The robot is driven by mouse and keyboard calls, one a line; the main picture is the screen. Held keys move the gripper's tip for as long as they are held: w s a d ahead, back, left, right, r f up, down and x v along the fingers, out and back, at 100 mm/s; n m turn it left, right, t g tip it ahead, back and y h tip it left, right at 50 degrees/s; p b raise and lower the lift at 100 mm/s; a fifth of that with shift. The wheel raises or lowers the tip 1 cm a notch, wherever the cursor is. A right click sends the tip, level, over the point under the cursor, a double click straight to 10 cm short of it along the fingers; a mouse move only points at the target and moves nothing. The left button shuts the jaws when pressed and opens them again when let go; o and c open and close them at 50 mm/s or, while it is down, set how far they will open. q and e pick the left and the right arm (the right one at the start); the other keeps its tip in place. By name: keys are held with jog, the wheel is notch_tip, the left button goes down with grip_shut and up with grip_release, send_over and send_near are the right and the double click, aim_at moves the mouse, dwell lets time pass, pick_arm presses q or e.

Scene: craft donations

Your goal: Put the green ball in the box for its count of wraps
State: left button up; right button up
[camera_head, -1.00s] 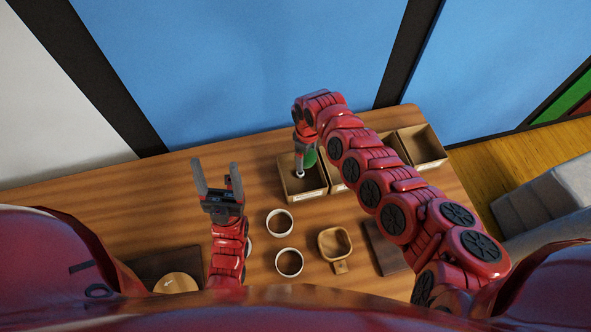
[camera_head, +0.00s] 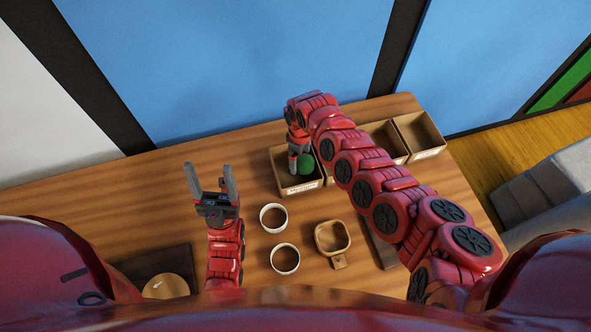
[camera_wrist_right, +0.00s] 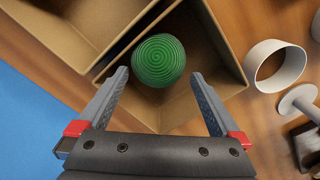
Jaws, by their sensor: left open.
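The green ball (camera_head: 305,165), with spiral ridges, is within the leftmost open cardboard box (camera_head: 297,187) in the head view. It also shows in the right wrist view (camera_wrist_right: 158,60), just beyond the fingertips and inside the box walls; I cannot tell whether it touches the floor. My right gripper (camera_wrist_right: 160,73) is open, its fingers apart on either side with gaps to the ball. In the head view the right gripper (camera_head: 294,160) is over that box. My left gripper (camera_head: 209,166) is open and empty above the table's left part. The box's label is too small to read.
More open boxes stand in a row to the right, the last (camera_head: 419,137) at the far right; my right arm partly hides the middle.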

jog(key=shift+r, duration=0.15)
jog(key=shift+r, duration=0.35)
notch_tip(320, 180, up, 16)
jog(key=b, duration=0.3)
jog(key=shift+r, duration=0.2)
jog(key=shift+f, duration=0.1)
